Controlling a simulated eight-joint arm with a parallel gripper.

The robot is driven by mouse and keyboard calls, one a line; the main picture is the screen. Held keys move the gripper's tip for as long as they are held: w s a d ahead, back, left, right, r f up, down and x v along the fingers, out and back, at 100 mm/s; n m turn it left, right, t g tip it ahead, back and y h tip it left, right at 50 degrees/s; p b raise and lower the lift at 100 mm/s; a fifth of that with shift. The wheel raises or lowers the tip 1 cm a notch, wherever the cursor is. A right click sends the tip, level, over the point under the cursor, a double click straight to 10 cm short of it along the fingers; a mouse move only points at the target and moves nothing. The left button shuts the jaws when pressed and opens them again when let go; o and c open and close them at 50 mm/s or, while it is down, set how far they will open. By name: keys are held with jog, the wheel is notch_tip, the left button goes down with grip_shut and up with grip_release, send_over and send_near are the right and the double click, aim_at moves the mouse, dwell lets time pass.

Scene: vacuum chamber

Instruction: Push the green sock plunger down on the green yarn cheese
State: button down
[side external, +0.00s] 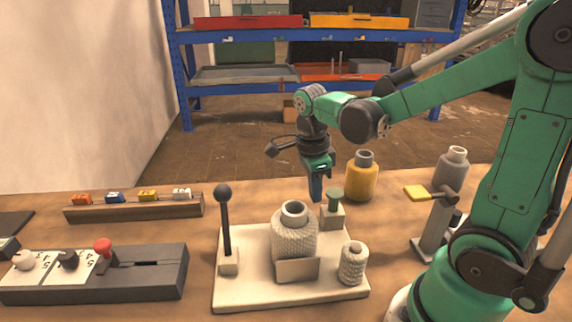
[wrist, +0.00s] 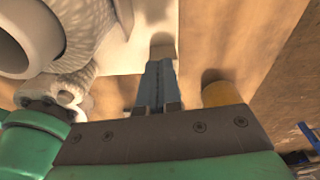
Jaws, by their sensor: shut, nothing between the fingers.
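A small green knob on a short stem (side external: 334,196), which looks like the plunger, stands on a pale block on the back right of a white base plate (side external: 235,291). No green yarn cheese shows; a large pale, knitted-looking cheese (side external: 294,238) stands upright mid-plate, with a hole in its top. My gripper (side external: 316,198) points down just left of the knob in the side view, above and behind the large cheese. Its fingers are shut and empty, also in the wrist view (wrist: 157,75). I cannot tell whether they touch the knob.
A dark ball-topped lever (side external: 225,230) rises at the plate's left. A small pale coil (side external: 352,264) stands front right. A yellow cheese (side external: 361,178) and a grey one (side external: 451,170) stand behind. A dark switch box (side external: 150,277) lies left.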

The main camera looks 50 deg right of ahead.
aim_at(329, 193)
jog(key=r, duration=0.5)
jog(key=shift+w+a+r, duration=0.2)
jog(key=shift+r, duration=0.05)
dwell(0.6)
jog(key=s+d, duration=0.2)
jog(key=shift+d+r, duration=0.3)
jog(key=shift+r, duration=0.05)
jog(key=shift+a+r, duration=0.15)
jog(key=shift+r, duration=0.8)
jog(key=shift+w+a+r+n, duration=0.15)
jog(key=shift+a+r+n, duration=0.1)
jog(key=shift+r+n, duration=0.25)
jog(key=shift+f, duration=0.1)
